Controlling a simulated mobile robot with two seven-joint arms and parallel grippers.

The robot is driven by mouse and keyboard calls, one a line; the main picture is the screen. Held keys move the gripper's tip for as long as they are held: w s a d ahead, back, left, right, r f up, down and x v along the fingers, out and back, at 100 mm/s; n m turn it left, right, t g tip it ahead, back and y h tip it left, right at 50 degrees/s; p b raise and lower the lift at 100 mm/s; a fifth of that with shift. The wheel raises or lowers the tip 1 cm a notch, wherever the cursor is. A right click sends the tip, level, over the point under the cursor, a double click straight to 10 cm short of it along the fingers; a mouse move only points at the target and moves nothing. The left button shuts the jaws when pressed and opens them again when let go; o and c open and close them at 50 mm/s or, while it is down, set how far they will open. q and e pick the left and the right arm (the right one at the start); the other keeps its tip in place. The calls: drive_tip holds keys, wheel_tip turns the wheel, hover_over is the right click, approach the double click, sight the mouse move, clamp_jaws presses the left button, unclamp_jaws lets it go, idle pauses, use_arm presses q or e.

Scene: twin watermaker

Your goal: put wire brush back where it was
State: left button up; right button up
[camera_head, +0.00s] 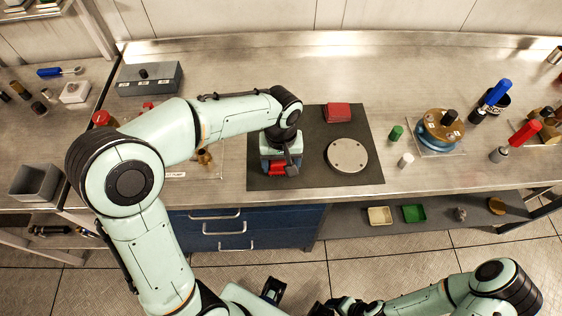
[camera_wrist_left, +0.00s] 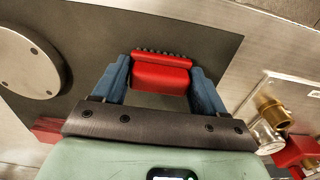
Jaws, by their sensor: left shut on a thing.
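My left gripper (camera_head: 278,168) is over the left part of the dark mat (camera_head: 300,118). It is shut on the wire brush (camera_wrist_left: 162,74), a red block with a row of dark bristles along its far edge. The brush shows between the two blue fingers in the left wrist view, and partly under the gripper in the head view. I cannot tell whether it touches the mat. My right arm lies low at the bottom right of the head view, and its jaws are not clear.
A red block (camera_head: 338,112) and a round metal plate (camera_head: 347,156) are on the mat. Brass fittings (camera_head: 205,157) lie left of it. Green (camera_head: 396,132) and white (camera_head: 405,160) small cylinders and a blue-and-brass housing (camera_head: 439,131) stand right. The bench behind the mat is clear.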

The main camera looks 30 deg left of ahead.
sight(281, 162)
use_arm(q)
drive_tip(key=shift+f, duration=0.2)
drive_tip(key=o, duration=1)
use_arm(e)
drive_tip(key=shift+f, duration=0.15)
use_arm(q)
drive_tip(key=shift+r, duration=0.3)
wheel_tip(281, 162, up, 12)
drive_tip(key=shift+f+p, duration=0.1)
drive_tip(key=shift+p, duration=0.8)
use_arm(e)
drive_tip(key=shift+w+r, duration=0.3)
drive_tip(key=shift+r, duration=0.3)
drive_tip(key=shift+w+r, duration=0.3)
drive_tip(key=shift+r, duration=0.3)
drive_tip(key=shift+s, duration=0.1)
